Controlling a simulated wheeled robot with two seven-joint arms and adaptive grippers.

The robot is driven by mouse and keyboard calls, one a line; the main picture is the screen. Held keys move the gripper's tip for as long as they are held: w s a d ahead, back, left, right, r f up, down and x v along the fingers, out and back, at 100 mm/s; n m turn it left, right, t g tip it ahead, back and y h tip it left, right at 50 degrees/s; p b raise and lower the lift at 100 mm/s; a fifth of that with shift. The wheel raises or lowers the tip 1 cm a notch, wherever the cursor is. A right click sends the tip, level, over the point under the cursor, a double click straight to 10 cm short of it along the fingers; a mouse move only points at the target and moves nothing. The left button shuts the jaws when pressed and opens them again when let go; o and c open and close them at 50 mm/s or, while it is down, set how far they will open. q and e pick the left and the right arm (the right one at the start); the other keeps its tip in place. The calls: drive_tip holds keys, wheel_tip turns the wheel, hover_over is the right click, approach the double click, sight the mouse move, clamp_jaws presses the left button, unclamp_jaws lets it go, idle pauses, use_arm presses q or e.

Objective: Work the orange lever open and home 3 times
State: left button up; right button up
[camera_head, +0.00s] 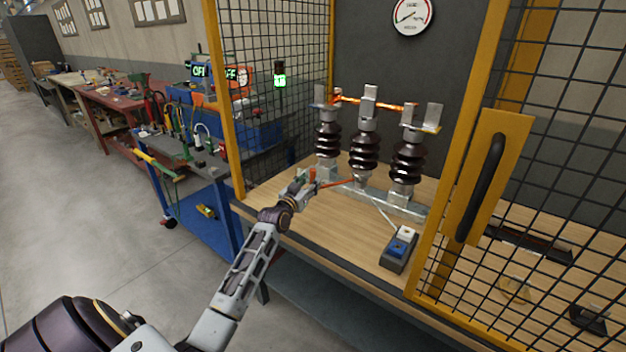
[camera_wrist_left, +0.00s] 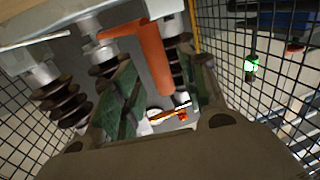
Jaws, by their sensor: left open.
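The orange lever (camera_head: 338,183) shows as a thin orange-red rod at the foot of the insulators, its upright grip at the left end by my left gripper (camera_head: 307,181). In the left wrist view the orange grip (camera_wrist_left: 154,58) stands between the green-padded fingers of my left gripper (camera_wrist_left: 163,92). The fingers are open, with gaps beside the grip. An orange bar (camera_head: 376,103) spans the metal tops of the three dark ribbed insulators (camera_head: 363,155). My right gripper is in neither view.
A yellow-framed mesh cage with an open-looking front surrounds the wooden bench (camera_head: 335,228). A control box (camera_head: 399,250) with blue and white buttons sits near the front edge. A mesh door with a black handle (camera_head: 481,187) stands at right. A green-lit indicator (camera_head: 279,80) is at the left.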

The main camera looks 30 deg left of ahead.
sight(312, 179)
use_arm(q)
drive_tip(key=shift+w+a, duration=0.2)
drive_tip(key=shift+w, duration=1.5)
drive_tip(key=shift+w+b, duration=0.2)
drive_tip(key=shift+b, duration=0.1)
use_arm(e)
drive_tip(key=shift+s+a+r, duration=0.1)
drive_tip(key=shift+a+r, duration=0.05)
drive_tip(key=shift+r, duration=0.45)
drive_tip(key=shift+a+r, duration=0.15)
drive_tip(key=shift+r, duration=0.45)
use_arm(q)
drive_tip(key=c, duration=0.8)
clamp_jaws()
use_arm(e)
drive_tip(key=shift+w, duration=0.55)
